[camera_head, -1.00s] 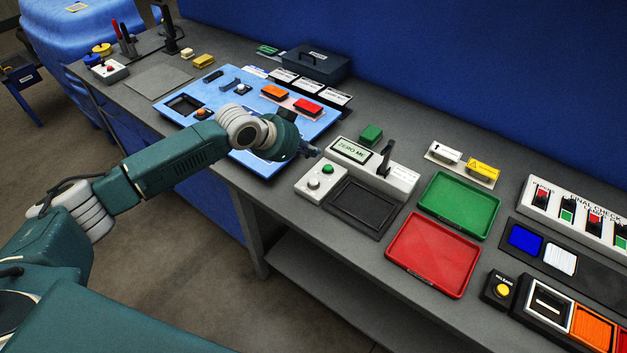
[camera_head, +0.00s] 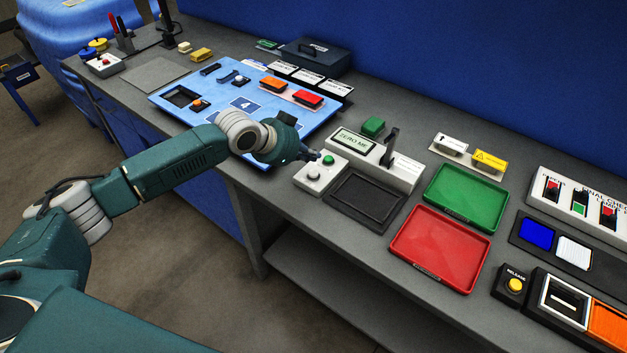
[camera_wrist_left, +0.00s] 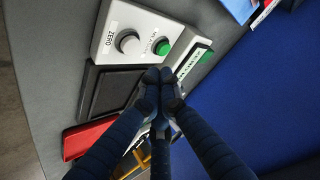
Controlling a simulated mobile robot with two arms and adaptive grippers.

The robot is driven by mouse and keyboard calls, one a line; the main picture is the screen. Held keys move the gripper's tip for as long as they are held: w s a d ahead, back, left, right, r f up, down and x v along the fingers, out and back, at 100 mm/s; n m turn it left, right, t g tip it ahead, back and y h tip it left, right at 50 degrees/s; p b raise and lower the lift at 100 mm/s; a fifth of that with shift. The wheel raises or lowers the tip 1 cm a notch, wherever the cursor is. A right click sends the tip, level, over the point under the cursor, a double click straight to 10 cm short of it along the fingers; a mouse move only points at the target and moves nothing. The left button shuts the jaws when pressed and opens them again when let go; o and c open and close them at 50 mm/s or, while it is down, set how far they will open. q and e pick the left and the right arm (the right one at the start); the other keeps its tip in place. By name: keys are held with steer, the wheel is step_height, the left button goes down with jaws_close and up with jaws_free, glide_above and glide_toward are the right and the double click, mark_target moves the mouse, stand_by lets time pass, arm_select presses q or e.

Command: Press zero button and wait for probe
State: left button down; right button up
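A white button box (camera_head: 322,176) stands at the front of the bench, left of a scale-like unit. It carries a grey-white button (camera_head: 312,173), labelled ZERO in the left wrist view (camera_wrist_left: 128,41), and a green button (camera_head: 328,159), also in that view (camera_wrist_left: 161,46). The unit's display (camera_head: 353,142) reads roughly "ZERO ME". A black upright post (camera_head: 391,147), possibly the probe, rises from the unit. My left gripper (camera_head: 314,155) is close to the box's back left edge, near the green button; its fingertips (camera_wrist_left: 159,75) are together and empty. Contact cannot be told.
A black pad (camera_head: 365,200) lies in front of the unit. Green (camera_head: 466,197) and red (camera_head: 438,247) trays lie to the right. A green block (camera_head: 373,126) sits behind the display. A blue board with parts (camera_head: 238,119) lies left, partly behind my arm.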

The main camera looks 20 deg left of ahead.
mark_target(311, 174)
arm_select(q)
steer(key=shift+f+b, duration=0.3)
steer(key=shift+f, duration=1.2)
arm_select(e)
steer(key=shift+f, duration=0.85)
arm_select(q)
steer(key=shift+f, duration=0.15)
steer(key=shift+f, duration=0.3)
steer(key=shift+f, duration=0.55)
arm_select(e)
steer(key=shift+f, duration=0.25)
arm_select(q)
steer(key=shift+r+p, duration=0.7)
steer(key=shift+r, duration=0.25)
arm_select(e)
steer(key=shift+r, duration=0.95)
